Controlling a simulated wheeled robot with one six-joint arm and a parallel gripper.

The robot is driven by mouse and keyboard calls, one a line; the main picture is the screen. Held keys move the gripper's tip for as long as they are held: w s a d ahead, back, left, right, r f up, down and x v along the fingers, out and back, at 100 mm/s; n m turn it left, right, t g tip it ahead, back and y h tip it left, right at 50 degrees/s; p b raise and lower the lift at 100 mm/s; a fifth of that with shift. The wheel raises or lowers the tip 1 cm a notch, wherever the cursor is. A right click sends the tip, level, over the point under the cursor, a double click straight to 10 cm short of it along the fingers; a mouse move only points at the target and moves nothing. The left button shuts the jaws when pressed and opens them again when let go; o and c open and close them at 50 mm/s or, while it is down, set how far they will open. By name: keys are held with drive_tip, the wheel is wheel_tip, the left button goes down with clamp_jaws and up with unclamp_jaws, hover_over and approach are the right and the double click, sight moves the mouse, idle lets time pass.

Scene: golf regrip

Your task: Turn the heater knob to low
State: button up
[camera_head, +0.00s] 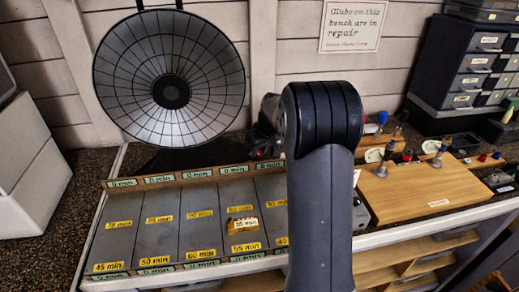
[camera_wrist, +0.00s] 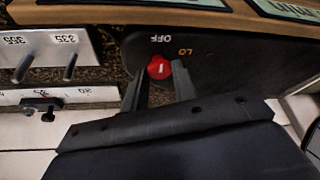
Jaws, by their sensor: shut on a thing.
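The heater has a round wire-fronted dish (camera_head: 205,85) at the back left in the head view. In the wrist view its dark control panel (camera_wrist: 215,75) carries a red knob (camera_wrist: 158,67) with a short pale mark. The labels OFF and LO appear upside down above it, OFF behind the knob and LO to the upper right. The mark looks roughly in line with OFF, but it is too small to be sure. My gripper (camera_wrist: 159,80) is shut on the knob, one dark finger on each side.
A rack of grey lanes (camera_head: 205,232) with yellow minute labels lies in front of the heater. A wooden block (camera_head: 430,190) with tools stands right. A pale plate (camera_wrist: 45,55) with metal pins sits left of the panel in the wrist view. Drawers (camera_head: 470,65) stand back right.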

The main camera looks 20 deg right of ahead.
drive_tip(key=m+h, duration=0.1)
drive_tip(key=m, duration=0.2)
drive_tip(key=shift+a, duration=0.15)
drive_tip(key=m, duration=0.2)
drive_tip(key=m+h, duration=0.1)
drive_tip(key=shift+a+m+h+b, duration=0.15)
drive_tip(key=shift+m+h+b, duration=0.15)
drive_tip(key=shift+m+b, duration=0.1)
drive_tip(key=m, duration=0.2)
drive_tip(key=m+g+h+b, duration=0.1)
drive_tip(key=m, duration=0.1)
drive_tip(key=shift+w+a+m+h, duration=0.1)
drive_tip(key=shift+w+m+h, duration=0.05)
drive_tip(key=shift+m+h, duration=0.2)
drive_tip(key=shift+m+g, duration=0.25)
drive_tip(key=shift+g, duration=0.05)
drive_tip(key=o, duration=1)
